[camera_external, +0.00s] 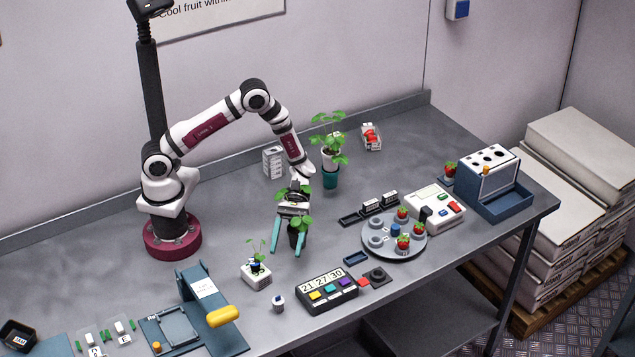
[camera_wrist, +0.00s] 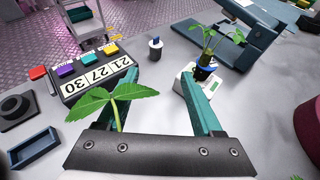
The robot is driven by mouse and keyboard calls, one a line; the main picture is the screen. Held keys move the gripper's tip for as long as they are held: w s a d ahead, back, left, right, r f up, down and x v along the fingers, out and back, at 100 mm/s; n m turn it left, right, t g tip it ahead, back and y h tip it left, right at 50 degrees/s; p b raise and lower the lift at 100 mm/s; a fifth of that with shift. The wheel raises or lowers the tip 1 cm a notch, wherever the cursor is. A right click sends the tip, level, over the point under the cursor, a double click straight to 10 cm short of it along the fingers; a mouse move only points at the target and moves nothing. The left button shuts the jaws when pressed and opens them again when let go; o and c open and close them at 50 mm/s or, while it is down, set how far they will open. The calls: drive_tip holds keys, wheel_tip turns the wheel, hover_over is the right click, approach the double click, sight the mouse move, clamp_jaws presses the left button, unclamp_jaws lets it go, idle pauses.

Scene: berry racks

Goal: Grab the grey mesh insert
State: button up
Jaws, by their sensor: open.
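My gripper (camera_external: 273,251) points down with its teal fingers spread and nothing held between them; they also show in the wrist view (camera_wrist: 160,76). I cannot surely make out a grey mesh insert. A small pale cup with a dark blue top (camera_external: 278,303) stands on the table in front of the fingers; it shows beyond the fingertips in the wrist view (camera_wrist: 155,50). A white block (camera_external: 257,277) with a seedling in a dark blue collar stands left of the cup.
A black timer box (camera_external: 327,291) with coloured buttons, a small blue tray (camera_external: 356,258) and a round grey plate (camera_external: 418,246) with strawberries stand to the right. A blue stand with a yellow handle (camera_external: 222,316) is front left. Bare table lies left of my gripper.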

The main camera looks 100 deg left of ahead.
sight(278, 301)
drive_tip(key=x, duration=1.6)
drive_tip(key=shift+w+r, duration=0.2)
drive_tip(key=shift+w, duration=0.15)
clamp_jaws()
